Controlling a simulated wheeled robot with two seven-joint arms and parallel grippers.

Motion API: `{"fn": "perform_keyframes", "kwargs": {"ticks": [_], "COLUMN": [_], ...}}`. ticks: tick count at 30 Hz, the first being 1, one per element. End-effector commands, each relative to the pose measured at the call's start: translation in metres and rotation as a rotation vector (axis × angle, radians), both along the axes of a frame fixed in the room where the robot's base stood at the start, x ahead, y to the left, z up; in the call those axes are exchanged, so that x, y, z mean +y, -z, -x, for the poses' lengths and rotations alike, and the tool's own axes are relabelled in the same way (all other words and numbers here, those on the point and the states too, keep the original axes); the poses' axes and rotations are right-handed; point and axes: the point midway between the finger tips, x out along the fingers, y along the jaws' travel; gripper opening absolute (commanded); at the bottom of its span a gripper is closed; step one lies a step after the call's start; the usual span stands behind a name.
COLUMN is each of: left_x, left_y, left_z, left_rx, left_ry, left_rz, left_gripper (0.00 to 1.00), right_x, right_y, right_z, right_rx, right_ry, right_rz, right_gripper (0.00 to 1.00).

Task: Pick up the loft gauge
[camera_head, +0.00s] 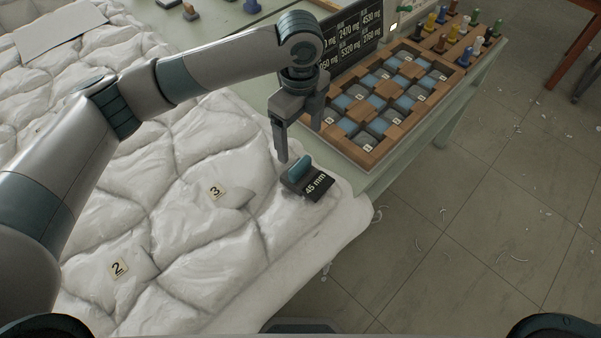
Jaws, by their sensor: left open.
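The loft gauge (317,185) is a small dark block with a teal grip on top and a "45 mm" label. It rests on the white quilted duvet (190,250) near the duvet's right corner. My left gripper (298,140) points down just above and behind the gauge. Its two fingers are apart and nothing shows between them. One fingertip comes close to the teal grip in the picture; I cannot tell whether it touches. My right gripper is not in view.
A wooden compartment tray (352,150) and a dark sign with weights (352,38) stand behind. Several coloured pegs (441,15) stand at the far right. Scraps litter the floor (480,230).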

Motion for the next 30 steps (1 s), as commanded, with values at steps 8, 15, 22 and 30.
{"fn": "perform_keyframes", "kwargs": {"ticks": [8, 15, 22, 30], "left_x": [0.001, 0.0, 0.0, 0.0], "left_y": [0.047, 0.071, 0.073, 0.078], "left_z": [0.001, 0.0, -0.001, 0.0], "left_rx": [0.003, -0.001, -0.001, 0.002], "left_ry": [-0.001, 0.0, 0.0, -0.001], "left_rz": [-0.001, -0.001, -0.001, -0.002], "left_gripper": [0.8, 0.8, 0.8, 0.8], "right_x": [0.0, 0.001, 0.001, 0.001], "right_y": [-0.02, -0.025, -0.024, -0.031], "right_z": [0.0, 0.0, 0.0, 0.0], "right_rx": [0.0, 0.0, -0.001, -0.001], "right_ry": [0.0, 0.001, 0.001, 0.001], "right_rz": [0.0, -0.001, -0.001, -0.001], "right_gripper": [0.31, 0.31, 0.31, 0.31]}}
